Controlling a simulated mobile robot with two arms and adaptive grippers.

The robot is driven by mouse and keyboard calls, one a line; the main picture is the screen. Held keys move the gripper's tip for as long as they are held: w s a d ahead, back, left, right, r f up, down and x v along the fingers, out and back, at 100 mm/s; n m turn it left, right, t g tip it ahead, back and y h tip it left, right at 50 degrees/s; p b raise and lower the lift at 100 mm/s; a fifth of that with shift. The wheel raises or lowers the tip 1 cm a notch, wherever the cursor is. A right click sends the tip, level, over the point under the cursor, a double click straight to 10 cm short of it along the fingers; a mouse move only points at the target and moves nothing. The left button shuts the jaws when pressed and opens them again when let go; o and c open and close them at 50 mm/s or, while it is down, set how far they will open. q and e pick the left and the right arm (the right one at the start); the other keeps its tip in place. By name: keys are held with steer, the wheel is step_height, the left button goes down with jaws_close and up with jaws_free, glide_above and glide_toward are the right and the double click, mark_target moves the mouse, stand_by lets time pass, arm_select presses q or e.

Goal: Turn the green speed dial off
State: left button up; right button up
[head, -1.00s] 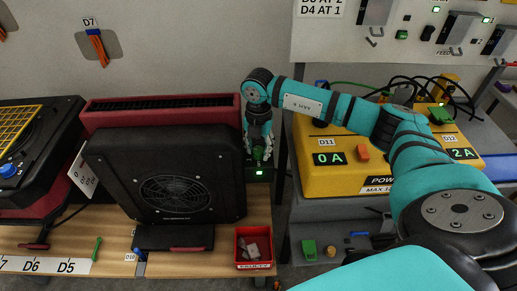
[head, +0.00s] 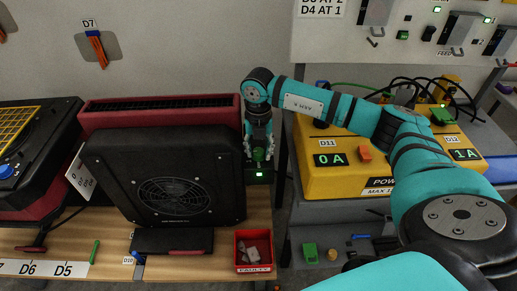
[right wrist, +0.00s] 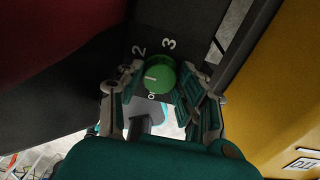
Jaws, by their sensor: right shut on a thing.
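The green speed dial (right wrist: 160,76) sits on a dark panel beside the black fan unit (head: 168,178). In the right wrist view the marks 2 and 3 show above it and a 0 below it; its white line points left. My right gripper (head: 259,146) is shut on the dial, with a finger on each side of it in the right wrist view (right wrist: 158,74). In the head view the dial (head: 258,155) is partly hidden by the fingers, and a small green light glows just below it. My left gripper is not in view.
A yellow power box (head: 345,180) to the right reads 0 A at D11 and 1 A at D12. A red bin (head: 241,262) stands at the bench's front edge below the dial. A dark post stands close to the right of my gripper.

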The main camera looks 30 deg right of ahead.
steer(key=o, duration=0.9)
steer(key=shift+r, duration=0.1)
steer(key=shift+c, duration=0.2)
steer(key=shift+m, duration=0.3)
